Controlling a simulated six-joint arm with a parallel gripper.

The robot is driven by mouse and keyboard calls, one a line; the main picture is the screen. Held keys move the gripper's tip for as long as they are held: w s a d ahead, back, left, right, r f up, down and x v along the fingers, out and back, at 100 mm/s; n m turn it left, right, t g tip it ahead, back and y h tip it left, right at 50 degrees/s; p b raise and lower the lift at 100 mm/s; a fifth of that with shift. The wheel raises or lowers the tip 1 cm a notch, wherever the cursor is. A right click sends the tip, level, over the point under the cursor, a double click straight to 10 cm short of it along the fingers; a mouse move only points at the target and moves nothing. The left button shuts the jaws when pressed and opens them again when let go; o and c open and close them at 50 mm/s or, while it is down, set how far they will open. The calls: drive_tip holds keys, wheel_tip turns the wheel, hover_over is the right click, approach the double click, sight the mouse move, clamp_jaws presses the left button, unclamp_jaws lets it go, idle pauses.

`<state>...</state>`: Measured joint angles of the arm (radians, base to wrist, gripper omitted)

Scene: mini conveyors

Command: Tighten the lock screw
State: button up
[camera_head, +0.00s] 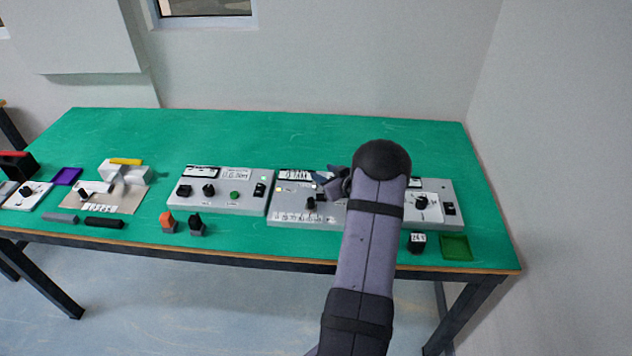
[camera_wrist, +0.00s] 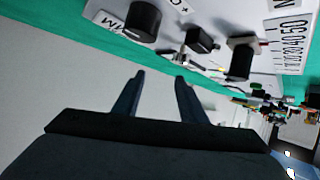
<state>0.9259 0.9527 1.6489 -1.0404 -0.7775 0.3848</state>
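No part is clearly labelled as the lock screw. In the wrist view a round black knob (camera_wrist: 143,20), a small black block-shaped knob (camera_wrist: 203,40) and a black slider-like handle (camera_wrist: 242,60) beside a numbered scale (camera_wrist: 293,42) stand on a light panel. In the head view the middle grey panel (camera_head: 287,207) carries a dark knob (camera_head: 311,203); my arm hides its right part. My gripper (camera_wrist: 160,78) is open, its two fingers apart with nothing between them. In the head view my gripper (camera_head: 333,182) is over the middle panel, partly hidden by my wrist.
A control box (camera_head: 222,202) with knobs and a green button stands left of the middle panel. A panel with a dial (camera_head: 424,201) stands to the right. A small black block (camera_head: 417,243) and green tray (camera_head: 456,247) lie in front. The table's back (camera_head: 250,138) is clear.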

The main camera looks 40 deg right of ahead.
sight(316, 186)
drive_tip(key=shift+m+t+y, duration=0.3)
drive_tip(key=shift+y, duration=0.1)
drive_tip(key=s+a, duration=0.1)
drive_tip(key=s+a+f, duration=0.1)
drive_tip(key=s, duration=0.1)
drive_tip(key=s+a+f, duration=0.1)
drive_tip(key=shift+s+b, duration=0.3)
drive_tip(key=shift+s, duration=0.05)
drive_tip(key=shift+p+x, duration=0.95)
drive_tip(key=shift+x, duration=2.75)
drive_tip(key=shift+d, duration=0.15)
drive_tip(key=shift+c, duration=0.3)
clamp_jaws()
